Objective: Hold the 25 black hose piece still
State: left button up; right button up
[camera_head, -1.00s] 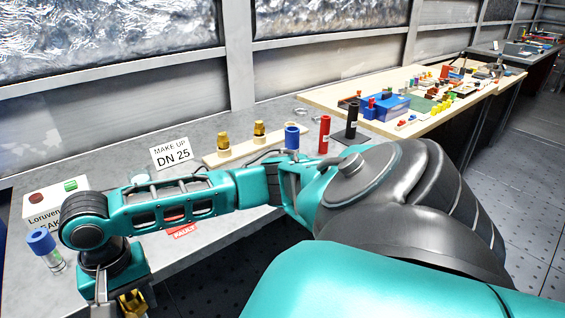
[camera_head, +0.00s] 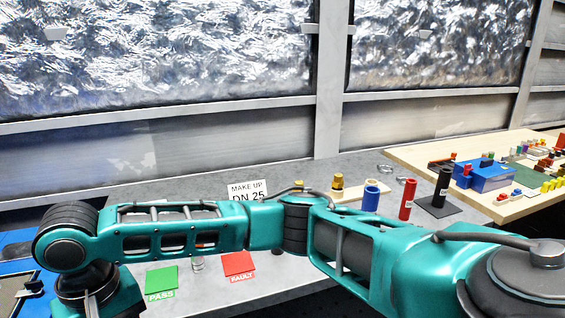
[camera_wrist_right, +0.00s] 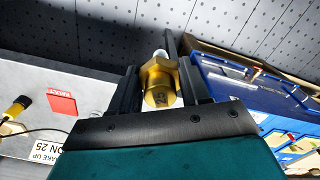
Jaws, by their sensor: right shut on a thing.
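The black hose piece (camera_head: 442,188) stands upright on a dark plate (camera_head: 434,207) on the bench, right of the red hose piece (camera_head: 408,200) and the blue one (camera_head: 371,197). No gripper touches it. My right gripper (camera_wrist_right: 158,78) is shut on a brass hex fitting (camera_wrist_right: 160,88) with a silvery end, marked with small dark characters. In the head view my right arm reaches across to the lower left, and its fingers are mostly cut off at the bottom edge. My left gripper is not in view.
A brass fitting (camera_head: 337,183) stands on a pale wooden strip behind my arm. A "MAKE UP DN 25" sign (camera_head: 247,189), green PASS mat (camera_head: 161,280) and red FAULT mat (camera_head: 238,264) are on the bench. A blue box (camera_head: 487,177) sits right. The wrist view shows blue bins (camera_wrist_right: 235,85).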

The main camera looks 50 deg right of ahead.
aim_at(445, 174)
jog(key=k+l+z, duration=0.15)
jog(key=l+z, duration=0.15)
jog(key=l, duration=1)
jog(key=l+z, duration=0.3)
jog(key=l, duration=0.95)
jog(key=i+l+z, duration=0.1)
jog(key=l+z, duration=0.2)
jog(key=l, duration=1)
